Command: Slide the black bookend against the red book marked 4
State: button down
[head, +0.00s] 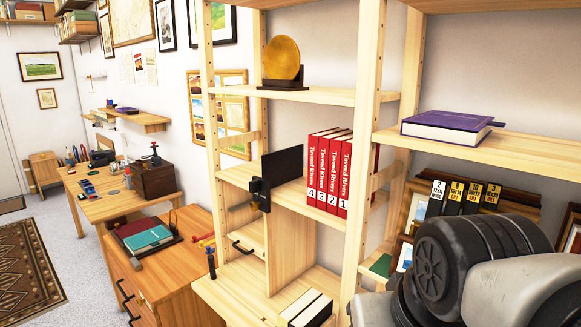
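The black bookend (283,165) stands upright on the middle wooden shelf, left of a row of red books. A dark block (259,190) shows at its lower left by the shelf's front edge; I cannot tell if it is part of the bookend. The red book marked 4 (312,172) is the leftmost of the row, upright with its spine facing out. A narrow gap shows between it and the bookend; its true depth is unclear. My gripper is not in view; only dark and light grey links of my arm show at lower right.
Red books marked 3, 2 and 1 (343,180) stand right of book 4, beside a wooden upright (366,130). A gold disc (282,60) stands on the shelf above. A purple book (450,127) lies on the right shelf. Black-and-yellow labelled books (472,195) stand below it.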

aim_at(281, 167)
jog(key=i+j+z, duration=0.25)
jog(key=j, duration=0.15)
jog(key=i+j+z, duration=0.1)
jog(key=j+z, duration=0.15)
jog(key=j, duration=0.2)
jog(key=i+j+z, duration=0.25)
jog(key=j, duration=0.2)
jog(key=j+z, duration=0.25)
jog(key=j, duration=0.25)
